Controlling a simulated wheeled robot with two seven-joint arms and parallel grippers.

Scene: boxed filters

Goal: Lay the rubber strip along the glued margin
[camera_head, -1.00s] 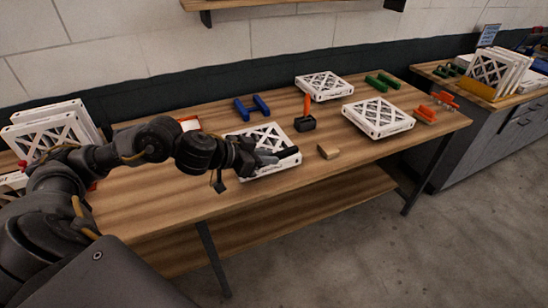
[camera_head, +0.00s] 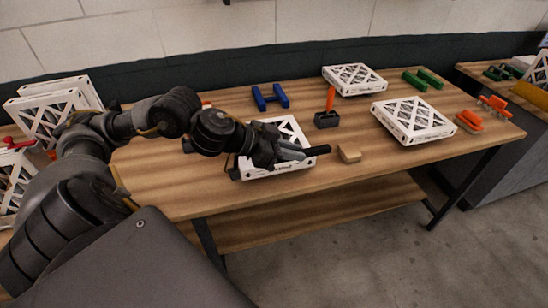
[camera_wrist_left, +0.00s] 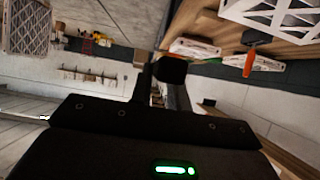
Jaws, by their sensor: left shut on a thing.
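My left gripper (camera_head: 302,153) is shut on a short black strip (camera_head: 318,150), taken to be the rubber strip. It holds the strip over the right side of the near white filter frame (camera_head: 290,129). The strip's end reaches past the frame's right edge; I cannot tell whether it touches the frame. The gripper and arm hide the frame's left part, and no glue can be made out. In the left wrist view a dark block (camera_wrist_left: 170,70) shows at the gripper's fingers. My right gripper is not in view.
A tan block (camera_head: 349,153) lies right of the near frame. Behind it stands a dark holder with an orange handle (camera_head: 329,105). Two more white frames (camera_head: 412,119) (camera_head: 354,79), blue holders (camera_head: 270,96), green holders (camera_head: 422,80) and orange holders (camera_head: 470,121) sit around the wooden table (camera_head: 205,187).

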